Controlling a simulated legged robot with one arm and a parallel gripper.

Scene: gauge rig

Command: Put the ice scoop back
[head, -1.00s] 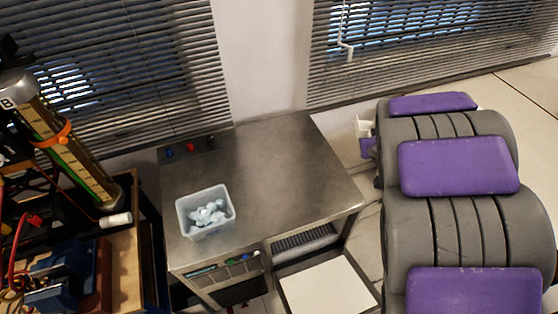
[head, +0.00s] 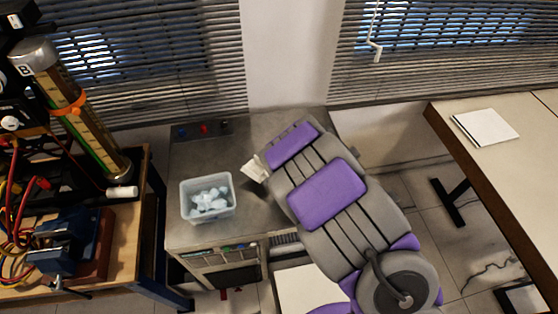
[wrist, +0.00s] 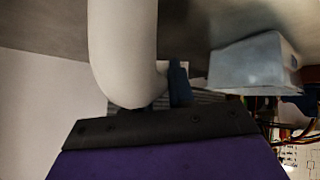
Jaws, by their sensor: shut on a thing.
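The ice scoop (head: 254,171) shows as a small white piece at the far end of my arm, above the steel counter. In the wrist view its thick, curved white handle (wrist: 122,50) comes down to my gripper (wrist: 165,98), which is shut on it. The jaws are largely hidden behind the handle, and my arm hides much of the gripper in the head view. A translucent bin (head: 186,215) with pale ice chunks (head: 210,200) stands on the counter, left of the scoop and apart from it. The bin (wrist: 250,75) also shows at upper right in the wrist view.
The steel counter (head: 240,150) has small coloured knobs (head: 203,128) at its back edge. A wooden bench (head: 115,240) with a gauge column (head: 95,135) and wires stands at left. A pale table (head: 500,165) with papers is at right. Blinds rise behind.

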